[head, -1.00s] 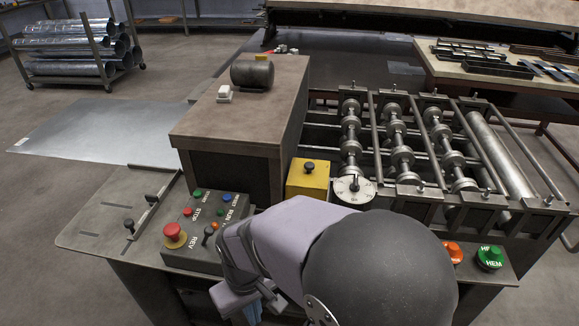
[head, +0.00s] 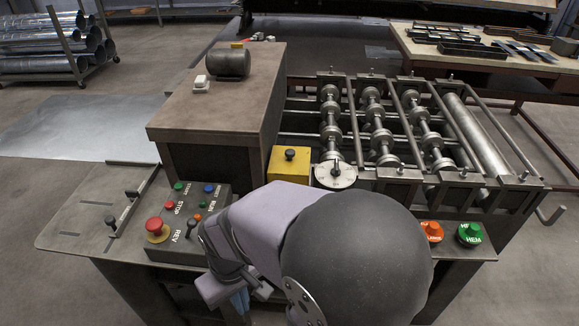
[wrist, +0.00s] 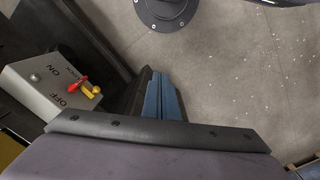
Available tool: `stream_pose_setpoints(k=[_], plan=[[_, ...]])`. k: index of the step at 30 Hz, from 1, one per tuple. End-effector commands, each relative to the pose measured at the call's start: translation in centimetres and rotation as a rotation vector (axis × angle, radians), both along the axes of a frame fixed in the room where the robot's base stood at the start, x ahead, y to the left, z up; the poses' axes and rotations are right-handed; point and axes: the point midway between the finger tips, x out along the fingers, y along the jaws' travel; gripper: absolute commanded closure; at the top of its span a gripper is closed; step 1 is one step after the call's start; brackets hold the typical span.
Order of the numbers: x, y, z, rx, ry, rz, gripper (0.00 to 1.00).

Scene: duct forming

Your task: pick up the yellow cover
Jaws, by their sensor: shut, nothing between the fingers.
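The yellow cover (head: 289,166) is a small box with a black knob on top. In the head view it sits on the machine at the right front corner of the large brown housing, just left of the round dial (head: 335,174). My gripper (head: 240,303) is low at the machine's front, below the control panel, well apart from the cover. My own arm partly hides it. In the wrist view my gripper's blue fingers (wrist: 165,98) are together with nothing between them, pointing toward the floor. The cover is not clearly recognisable in the wrist view.
The control panel (head: 187,225) carries a red stop button and several small knobs. Orange (head: 431,231) and green (head: 470,234) buttons sit at right front. Exposed roller shafts (head: 380,130) lie behind. The wrist view shows a grey ON/OFF box (wrist: 50,88) with red and yellow parts beside the fingers.

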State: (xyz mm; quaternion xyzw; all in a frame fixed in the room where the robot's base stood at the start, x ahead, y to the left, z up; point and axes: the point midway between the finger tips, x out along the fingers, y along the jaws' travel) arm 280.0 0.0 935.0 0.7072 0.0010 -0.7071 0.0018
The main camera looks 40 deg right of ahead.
Motion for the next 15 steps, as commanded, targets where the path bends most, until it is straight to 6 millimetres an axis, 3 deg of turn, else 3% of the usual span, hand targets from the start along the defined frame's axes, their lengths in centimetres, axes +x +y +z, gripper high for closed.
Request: stream_pose_setpoints(k=[9,12,15], plan=[[0.0,0.0,0.0,0.0,0.0,0.0,1.0],[0.0,0.0,0.0,0.0,0.0,0.0,0.76],[0.0,0.0,0.0,0.0,0.0,0.0,0.72]])
